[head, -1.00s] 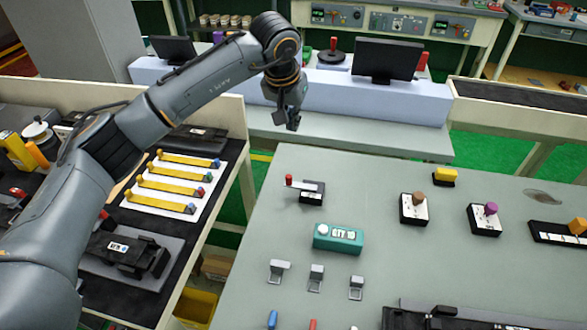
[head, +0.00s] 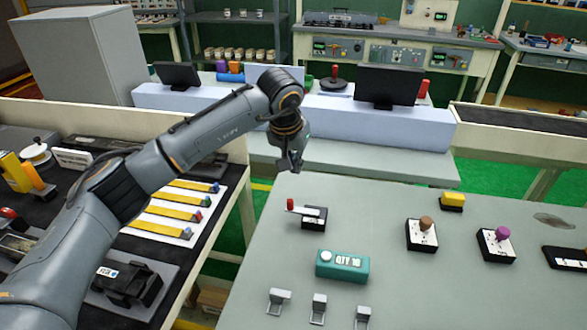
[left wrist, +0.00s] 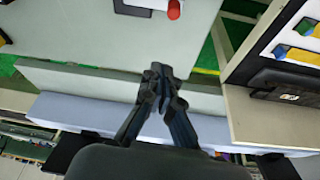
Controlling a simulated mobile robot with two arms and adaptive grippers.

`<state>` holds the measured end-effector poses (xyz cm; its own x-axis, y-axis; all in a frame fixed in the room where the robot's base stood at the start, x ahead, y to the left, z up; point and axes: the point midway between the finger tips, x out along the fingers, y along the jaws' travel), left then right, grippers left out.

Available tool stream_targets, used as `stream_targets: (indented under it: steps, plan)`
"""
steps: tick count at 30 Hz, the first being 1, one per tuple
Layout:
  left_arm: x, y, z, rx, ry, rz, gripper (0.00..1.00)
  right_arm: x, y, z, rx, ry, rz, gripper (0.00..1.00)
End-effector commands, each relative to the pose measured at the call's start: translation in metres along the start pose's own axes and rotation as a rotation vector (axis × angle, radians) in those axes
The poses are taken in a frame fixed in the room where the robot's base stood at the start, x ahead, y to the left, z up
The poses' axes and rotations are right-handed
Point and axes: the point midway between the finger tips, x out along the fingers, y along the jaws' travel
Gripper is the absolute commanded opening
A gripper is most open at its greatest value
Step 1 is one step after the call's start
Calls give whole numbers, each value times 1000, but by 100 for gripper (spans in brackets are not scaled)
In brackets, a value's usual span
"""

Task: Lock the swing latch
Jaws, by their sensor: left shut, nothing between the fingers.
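The swing latch (head: 314,218) is a small black block with a pale metal arm and a red knob (head: 290,204). It sits at the far left part of the grey-green work table (head: 262,250). Its arm points left, out past the block. My left gripper (head: 290,166) is shut and empty, above and beyond the latch in the head view, apart from it. In the left wrist view my closed fingers (left wrist: 161,75) show in the middle, with the red knob (left wrist: 174,9) at the top edge. My right gripper is not in view.
A teal box marked QTY (head: 342,265) and several metal clips (head: 318,308) lie nearer than the latch. Black-and-white units with a brown knob (head: 426,223) and a purple knob (head: 503,233) stand to the right. A monitor (head: 402,86) stands behind.

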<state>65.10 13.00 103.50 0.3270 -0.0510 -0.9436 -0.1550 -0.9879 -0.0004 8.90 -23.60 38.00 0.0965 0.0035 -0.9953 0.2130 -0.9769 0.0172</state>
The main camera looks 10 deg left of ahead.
Motion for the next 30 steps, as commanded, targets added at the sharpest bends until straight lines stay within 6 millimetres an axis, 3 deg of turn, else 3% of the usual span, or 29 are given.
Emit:
stream_targets:
  steps: [12,21,30]
  plan:
    - [81,1,1,-1,-5,1,0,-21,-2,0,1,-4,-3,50]
    - [66,0,31,1,-2,1,0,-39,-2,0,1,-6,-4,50]
    - [65,0,38,-1,0,0,0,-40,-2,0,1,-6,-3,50]
